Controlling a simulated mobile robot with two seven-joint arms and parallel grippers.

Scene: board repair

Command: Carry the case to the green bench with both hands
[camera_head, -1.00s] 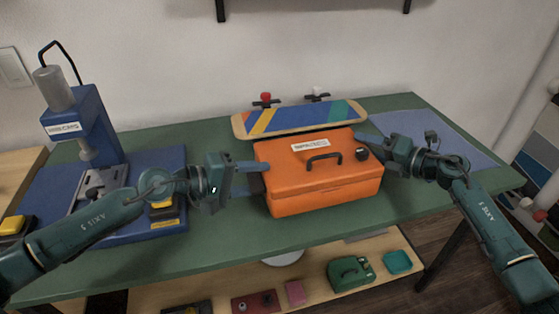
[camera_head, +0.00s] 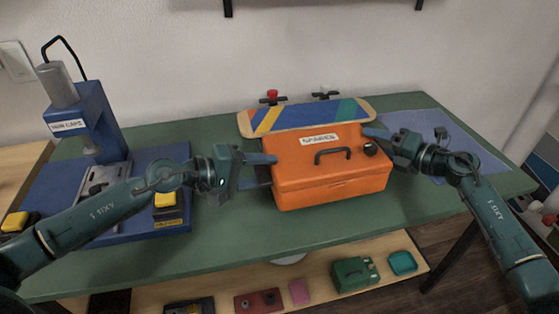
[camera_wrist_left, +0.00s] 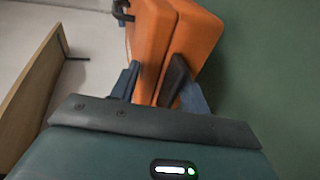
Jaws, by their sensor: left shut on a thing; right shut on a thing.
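The orange case (camera_head: 330,182) with a dark top handle and a white label is over the green bench (camera_head: 225,238), in front of a striped skateboard deck. I cannot tell whether its base touches the bench. My left gripper (camera_head: 263,172) is shut at the case's left side; the left wrist view shows its fingers (camera_wrist_left: 162,88) around a dark side handle (camera_wrist_left: 176,80) on the orange case (camera_wrist_left: 150,42). My right gripper (camera_head: 376,140) is shut at the case's right side. Its grip point is partly hidden by the case.
A blue press (camera_head: 88,125) stands on the bench at left, beside yellow-topped boxes. The striped deck (camera_head: 305,117) is close behind the case. A blue-grey mat (camera_head: 455,150) covers the right end. A lower shelf (camera_head: 325,280) holds small items. Bare bench lies in front.

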